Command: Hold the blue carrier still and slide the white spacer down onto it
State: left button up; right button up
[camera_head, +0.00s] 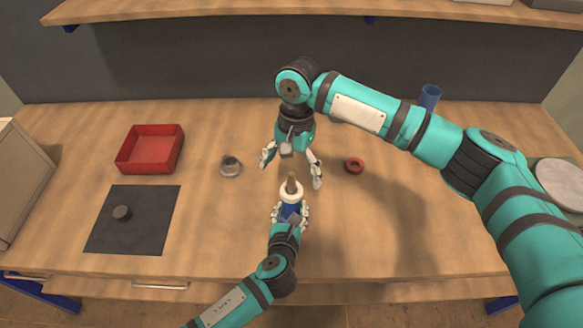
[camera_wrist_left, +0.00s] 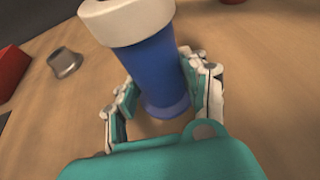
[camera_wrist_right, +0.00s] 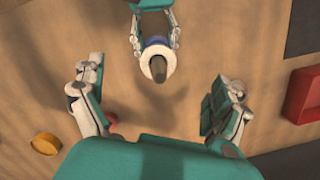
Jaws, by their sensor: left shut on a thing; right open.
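The blue carrier (camera_head: 291,210) stands upright near the table's front middle, with my left gripper (camera_head: 290,216) shut around it. In the left wrist view the fingers flank the blue body (camera_wrist_left: 163,72), which has a wider foot. The white spacer (camera_head: 291,193) is a ring around the carrier's top. In the left wrist view the spacer (camera_wrist_left: 125,20) meets the blue body with no visible gap. A brown tapered tip (camera_wrist_right: 159,73) sticks up through the ring. My right gripper (camera_head: 291,174) is open and empty, just behind and above the tip, fingers apart.
A grey metal part (camera_head: 231,167) stands to the left and a red ring (camera_head: 355,166) to the right. A red tray (camera_head: 150,150) and a dark mat (camera_head: 150,228) with a black disc (camera_head: 122,212) lie farther left. A blue cup (camera_head: 430,97) stands at the back right.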

jog(key=shift+r, duration=0.1)
dwell(0.3)
jog(key=shift+r, duration=3.45)
pick_arm(q)
jog(key=o, duration=1.1)
